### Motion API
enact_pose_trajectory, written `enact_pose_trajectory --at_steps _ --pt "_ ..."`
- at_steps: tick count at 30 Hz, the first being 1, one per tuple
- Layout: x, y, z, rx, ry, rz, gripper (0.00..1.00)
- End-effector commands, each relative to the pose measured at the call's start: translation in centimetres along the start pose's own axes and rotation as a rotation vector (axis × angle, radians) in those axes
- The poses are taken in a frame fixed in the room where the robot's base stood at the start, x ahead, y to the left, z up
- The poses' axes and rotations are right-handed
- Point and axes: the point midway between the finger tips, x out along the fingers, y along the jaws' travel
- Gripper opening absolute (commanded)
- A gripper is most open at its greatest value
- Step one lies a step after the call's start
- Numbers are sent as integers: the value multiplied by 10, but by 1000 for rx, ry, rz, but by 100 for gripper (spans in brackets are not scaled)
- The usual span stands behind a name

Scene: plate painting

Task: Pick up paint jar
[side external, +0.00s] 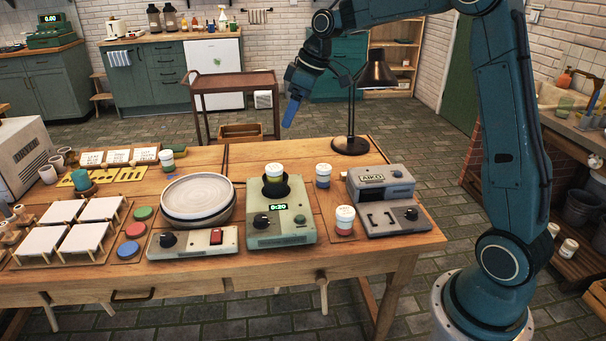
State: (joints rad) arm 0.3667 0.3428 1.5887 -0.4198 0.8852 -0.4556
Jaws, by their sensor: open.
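Several white-lidded paint jars stand on the wooden table. A red-banded jar (344,221) is at the front right, and a blue-banded jar (323,175) is behind it. Another jar (274,173) sits in the dark holder on top of a green machine (282,221) whose display seems to read 0:20. A green-banded jar (166,160) is at the back left. My gripper (291,113) is open and empty, pointing down above the table's back edge. It is well above and apart from all the jars.
A turntable with pale plates (198,196) stands left of the machine. White tiles (84,237) on stands and coloured round pads fill the left side. A grey device (381,183) and a black lamp (350,145) stand at the right. The table's back middle is mostly clear.

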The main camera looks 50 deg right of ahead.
Motion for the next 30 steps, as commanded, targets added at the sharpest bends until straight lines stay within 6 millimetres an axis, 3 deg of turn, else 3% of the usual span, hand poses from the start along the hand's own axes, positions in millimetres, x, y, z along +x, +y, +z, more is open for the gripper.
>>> enact_pose_trajectory --at_steps 9,15,30 --pt "63 66 3 -79 3 -50 74" --pt "90 92 9 -116 10 -70 74" --pt "107 100 12 -133 14 -79 74"
